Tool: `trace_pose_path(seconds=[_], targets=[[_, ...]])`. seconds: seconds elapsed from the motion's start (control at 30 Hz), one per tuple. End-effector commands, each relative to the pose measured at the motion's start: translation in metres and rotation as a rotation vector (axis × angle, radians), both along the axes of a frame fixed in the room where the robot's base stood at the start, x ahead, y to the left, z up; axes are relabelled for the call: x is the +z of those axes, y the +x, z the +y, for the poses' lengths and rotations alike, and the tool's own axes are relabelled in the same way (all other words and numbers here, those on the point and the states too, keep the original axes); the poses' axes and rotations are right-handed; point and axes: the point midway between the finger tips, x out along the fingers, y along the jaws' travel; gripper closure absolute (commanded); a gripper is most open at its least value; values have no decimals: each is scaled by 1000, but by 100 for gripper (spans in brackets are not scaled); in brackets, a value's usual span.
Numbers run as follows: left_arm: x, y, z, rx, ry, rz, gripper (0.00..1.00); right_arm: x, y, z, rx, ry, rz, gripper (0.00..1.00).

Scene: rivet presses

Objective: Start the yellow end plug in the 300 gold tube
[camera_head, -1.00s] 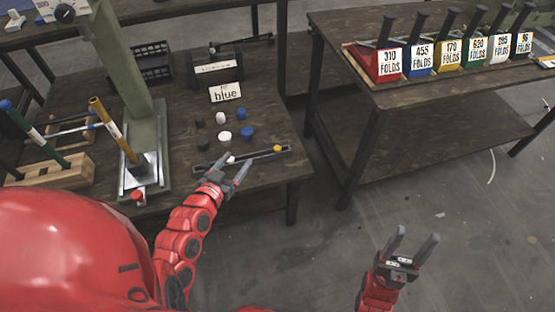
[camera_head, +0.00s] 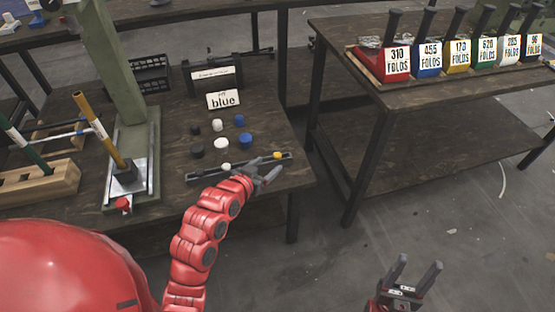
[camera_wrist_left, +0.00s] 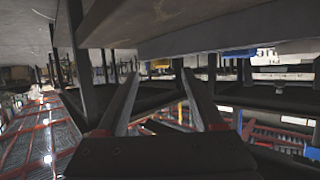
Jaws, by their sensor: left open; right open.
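The yellow end plug (camera_head: 277,155) sits at the right end of a narrow dark tray (camera_head: 205,174) near the front edge of the table. A gold tube (camera_head: 98,129) leans in a metal holder at the foot of the green press (camera_head: 135,85); no number is readable on it. My left gripper (camera_head: 275,172) is open just in front of the yellow plug, with nothing visible between its fingers. In the left wrist view its fingers (camera_wrist_left: 166,95) are spread beside the table edge. My right gripper (camera_head: 418,268) is open and empty above the floor at the lower right.
A wooden rack (camera_head: 42,188) with a green tube is at left. Labelled coloured bins (camera_head: 397,62) line the other table. Floor between the tables is clear.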

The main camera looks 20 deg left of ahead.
Motion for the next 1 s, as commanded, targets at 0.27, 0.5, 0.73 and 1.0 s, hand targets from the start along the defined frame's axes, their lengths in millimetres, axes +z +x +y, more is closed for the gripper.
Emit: trace_pose_path(seconds=[0.27,0.5,0.73,1.0], targets=[[-7,37,-6,-2,1,-2,31,-17,0,0,0,0,0,43],[-12,50,-9,1,1,0,31,-19,0,0,0,0,0,43],[-12,50,-9,1,1,0,47,-19,0,0,0,0,0,43],[-12,50,-8,1,1,0,96,-19,0,0,0,0,0,43]])
